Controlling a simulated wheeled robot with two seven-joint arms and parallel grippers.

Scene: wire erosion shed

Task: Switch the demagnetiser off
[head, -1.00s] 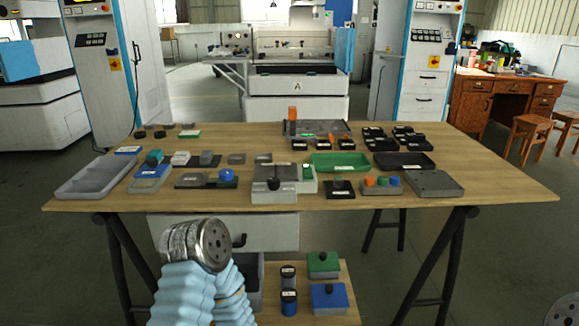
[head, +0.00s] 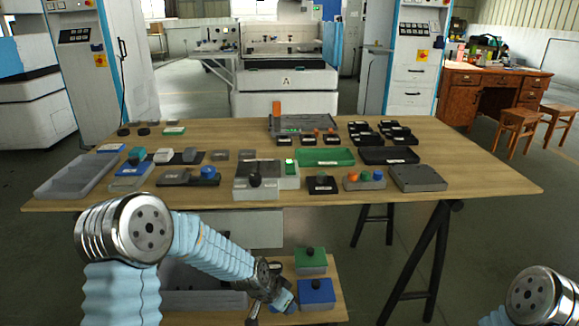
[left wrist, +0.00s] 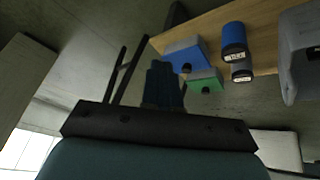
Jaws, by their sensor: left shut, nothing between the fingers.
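What looks like the demagnetiser is a grey unit (head: 256,193) at the table's front middle. It has a dark top plate, a black knob (head: 255,180) at the front and a green-lit part (head: 290,165) on its right section. Its label is too small to read. My left gripper (head: 266,290) is below the table's front edge, over the low shelf and well apart from the unit. In the left wrist view the dark fingers (left wrist: 164,85) are together and empty. The unit is not visible there. My right arm shows at the lower right, but its gripper is out of view.
The low shelf (head: 325,310) holds a green box (head: 310,262), a blue box (head: 316,294) and a blue cylinder (left wrist: 234,40). The wooden table (head: 230,135) is crowded with trays and small devices. Its front edge lies between my left gripper and the tabletop.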

